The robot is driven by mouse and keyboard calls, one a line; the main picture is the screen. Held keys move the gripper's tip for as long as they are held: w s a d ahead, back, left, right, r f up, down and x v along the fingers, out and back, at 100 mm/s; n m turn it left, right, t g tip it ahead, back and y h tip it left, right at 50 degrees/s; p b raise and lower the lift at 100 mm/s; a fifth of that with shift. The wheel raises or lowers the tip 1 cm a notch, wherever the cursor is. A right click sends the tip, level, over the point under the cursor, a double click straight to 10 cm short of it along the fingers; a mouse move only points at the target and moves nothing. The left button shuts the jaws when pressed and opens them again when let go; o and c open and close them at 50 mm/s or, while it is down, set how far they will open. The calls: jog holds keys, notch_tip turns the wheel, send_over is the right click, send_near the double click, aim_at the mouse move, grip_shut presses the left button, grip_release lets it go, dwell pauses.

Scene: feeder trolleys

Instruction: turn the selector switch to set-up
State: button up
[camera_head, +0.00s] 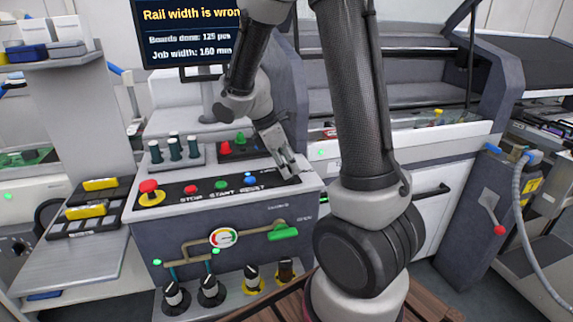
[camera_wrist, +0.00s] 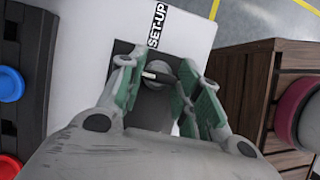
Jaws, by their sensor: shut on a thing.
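The selector switch (camera_wrist: 158,70) is a dark round knob with a white pointer mark, on a dark square plate (camera_wrist: 122,50) in the wrist view. The pointer mark lies nearly crosswise in that view. The printed SET-UP label (camera_wrist: 156,28) stands just above the plate. My gripper (camera_wrist: 160,82) has its green-padded fingers on both sides of the knob and is shut on it. In the head view my gripper (camera_head: 289,168) reaches down to the right end of the console top; the switch is hidden there behind the fingers.
The console panel carries a red mushroom button (camera_head: 149,187), and red, green and blue buttons left of my gripper. A blue button (camera_wrist: 10,84) shows at the wrist view's left. A wooden crate (camera_wrist: 245,85) stands to the right there. The screen (camera_head: 190,30) reads "Rail width is wron", cut off.

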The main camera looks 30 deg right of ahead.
jog(key=shift+m, duration=0.3)
jog(key=m+g, duration=0.1)
jog(key=m, duration=0.1)
jog(key=m+g+y, duration=0.1)
jog(key=m, duration=0.2)
jog(key=shift+w+m, duration=0.15)
jog(key=shift+m, duration=0.15)
jog(key=m+y, duration=0.1)
jog(key=m, duration=0.1)
jog(key=m+g+y, duration=0.1)
jog(key=m, duration=0.2)
jog(key=shift+d+m, duration=0.15)
jog(key=shift+m, duration=0.15)
jog(key=o, duration=1)
jog(key=v, duration=1.2)
jog(key=shift+w+d, duration=0.15)
jog(key=shift+d, duration=0.05)
